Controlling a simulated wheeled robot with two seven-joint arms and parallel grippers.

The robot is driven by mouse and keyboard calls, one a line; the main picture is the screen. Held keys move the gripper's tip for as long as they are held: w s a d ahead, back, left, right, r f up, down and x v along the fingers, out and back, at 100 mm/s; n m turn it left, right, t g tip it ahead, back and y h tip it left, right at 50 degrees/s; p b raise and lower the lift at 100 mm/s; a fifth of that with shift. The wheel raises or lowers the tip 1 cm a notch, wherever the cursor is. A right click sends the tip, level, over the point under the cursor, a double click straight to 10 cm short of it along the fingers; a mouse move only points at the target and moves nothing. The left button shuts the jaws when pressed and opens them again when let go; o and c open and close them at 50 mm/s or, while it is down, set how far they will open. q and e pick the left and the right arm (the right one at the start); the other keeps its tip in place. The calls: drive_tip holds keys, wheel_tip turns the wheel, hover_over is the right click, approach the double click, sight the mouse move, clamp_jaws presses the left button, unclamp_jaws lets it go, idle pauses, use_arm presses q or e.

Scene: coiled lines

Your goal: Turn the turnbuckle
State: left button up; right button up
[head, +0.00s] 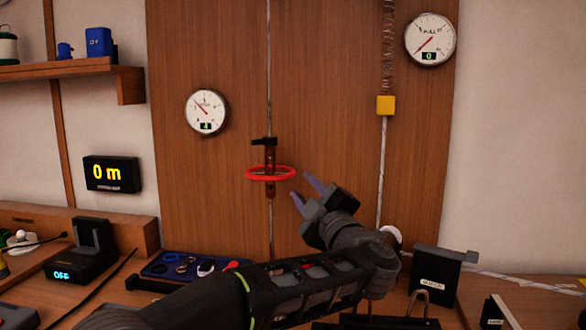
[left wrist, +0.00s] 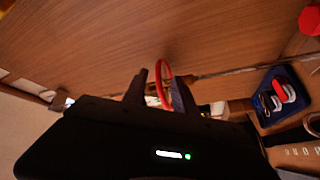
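The turnbuckle (head: 270,186) is a brown body in a thin upright line in front of the wooden panel. A red ring (head: 270,173) goes around it, and a black piece sits at its top. My left gripper (head: 305,191) is just right of the ring, its two purplish fingers apart and nothing seen held. In the left wrist view, the red ring (left wrist: 164,70) shows between the open fingers, seemingly a little beyond the tips; contact cannot be told. My right gripper is not seen.
A left gauge (head: 206,112) and a right gauge (head: 430,40) hang on the panel. A yellow block (head: 385,105) hangs under a spring on another line, right of my gripper. A blue tray (head: 165,268) of small parts lies on the bench below. A display (head: 111,173) reads "0 m".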

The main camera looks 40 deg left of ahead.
sight(292, 170)
use_arm(q)
drive_tip(key=shift+p+x, duration=0.3)
drive_tip(key=shift+x, duration=3.5)
drive_tip(key=shift+r, duration=0.15)
drive_tip(key=shift+c, duration=0.3)
clamp_jaws()
